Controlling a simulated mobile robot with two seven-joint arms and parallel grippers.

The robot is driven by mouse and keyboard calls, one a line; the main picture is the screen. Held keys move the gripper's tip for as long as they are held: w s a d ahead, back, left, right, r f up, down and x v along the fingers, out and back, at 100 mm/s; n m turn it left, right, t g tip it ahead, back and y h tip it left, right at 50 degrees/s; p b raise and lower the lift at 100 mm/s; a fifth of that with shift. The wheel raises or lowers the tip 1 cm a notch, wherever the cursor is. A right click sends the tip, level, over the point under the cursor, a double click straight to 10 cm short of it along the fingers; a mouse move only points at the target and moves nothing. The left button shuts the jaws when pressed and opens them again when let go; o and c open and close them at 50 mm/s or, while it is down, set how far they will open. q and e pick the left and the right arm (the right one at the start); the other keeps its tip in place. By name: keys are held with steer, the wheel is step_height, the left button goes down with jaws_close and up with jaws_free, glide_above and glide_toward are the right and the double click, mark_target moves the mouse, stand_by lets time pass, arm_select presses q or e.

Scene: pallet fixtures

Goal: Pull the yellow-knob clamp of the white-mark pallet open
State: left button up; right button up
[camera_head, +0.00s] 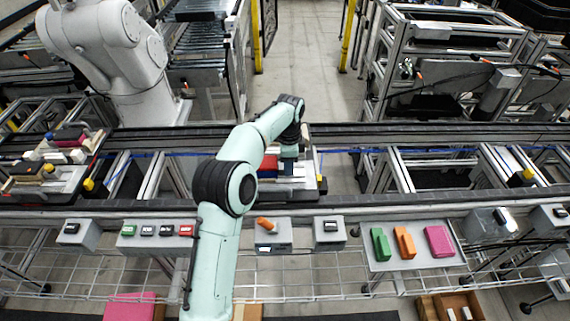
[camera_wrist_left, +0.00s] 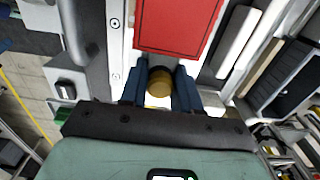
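My left gripper (camera_head: 289,152) reaches down over a pallet on the far conveyor, near the middle of the head view. The pallet (camera_head: 310,181) carries a red block (camera_wrist_left: 178,24) and white parts, and the arm covers much of it. In the left wrist view, the blue fingers of my left gripper (camera_wrist_left: 160,84) stand on both sides of a yellow-brown clamp knob (camera_wrist_left: 159,82). The knob fills the gap, and the fingers appear closed on it. The pallet's mark is not clear to me. My right gripper is not in view.
Another pallet (camera_head: 40,192) with a yellow knob (camera_head: 88,184) stands at the far left. Button boxes (camera_head: 158,233) line the near rail. A tray (camera_head: 412,258) at right holds green, orange and pink blocks. A white robot arm (camera_head: 105,50) stands behind the conveyor.

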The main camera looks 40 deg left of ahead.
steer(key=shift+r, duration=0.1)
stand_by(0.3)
arm_select(q)
steer(key=shift+w+d+p, duration=0.3)
steer(key=shift+d, duration=0.05)
steer(key=shift+w+d+p, duration=0.35)
steer(key=shift+w+d, duration=0.25)
steer(key=shift+d, duration=0.1)
steer(key=o, duration=0.8)
steer(key=shift+s+a, duration=0.1)
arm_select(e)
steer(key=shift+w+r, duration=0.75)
